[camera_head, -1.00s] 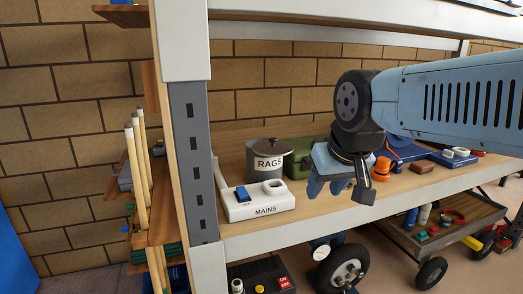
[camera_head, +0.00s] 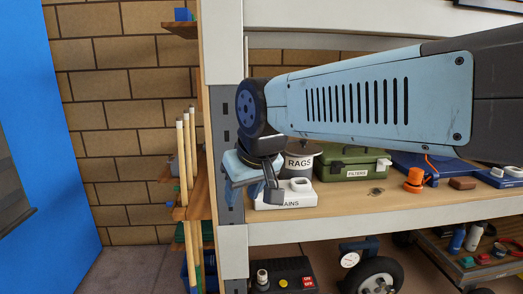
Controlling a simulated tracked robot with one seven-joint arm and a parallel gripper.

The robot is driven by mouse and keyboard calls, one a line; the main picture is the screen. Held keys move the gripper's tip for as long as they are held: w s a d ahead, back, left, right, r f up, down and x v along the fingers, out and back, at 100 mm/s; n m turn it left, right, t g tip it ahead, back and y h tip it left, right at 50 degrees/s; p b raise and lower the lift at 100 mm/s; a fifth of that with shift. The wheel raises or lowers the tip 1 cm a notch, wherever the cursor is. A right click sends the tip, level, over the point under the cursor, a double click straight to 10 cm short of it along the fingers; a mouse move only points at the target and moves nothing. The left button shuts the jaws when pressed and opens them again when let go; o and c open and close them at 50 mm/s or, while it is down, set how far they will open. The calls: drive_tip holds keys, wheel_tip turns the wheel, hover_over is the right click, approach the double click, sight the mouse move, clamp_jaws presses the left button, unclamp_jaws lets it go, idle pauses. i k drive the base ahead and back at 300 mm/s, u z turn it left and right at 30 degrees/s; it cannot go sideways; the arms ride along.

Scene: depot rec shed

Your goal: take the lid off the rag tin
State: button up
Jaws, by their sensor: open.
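The rag tin (camera_head: 300,163), a grey cylinder with a white RAGS label, stands upright on the wooden shelf (camera_head: 345,208). Its dark lid (camera_head: 304,147) shows only as a sliver under my arm, so I cannot see its handle or how it sits. My gripper (camera_head: 252,194) hangs to the left and in front of the tin, by the shelf's grey upright. It points down, open and empty, apart from the tin.
A green FILTERS case (camera_head: 352,166) stands right of the tin. A small dark item (camera_head: 377,191) lies before it. An orange object (camera_head: 413,180) and brown block (camera_head: 462,184) are further right. The grey upright (camera_head: 233,215) bounds the left. A trolley (camera_head: 452,262) stands at lower right.

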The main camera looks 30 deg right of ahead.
sight(304, 149)
drive_tip(key=u, duration=0.55)
drive_tip(key=k, duration=1.45)
drive_tip(key=z, duration=1.35)
drive_tip(key=i, duration=1.4)
drive_tip(key=u, duration=0.05)
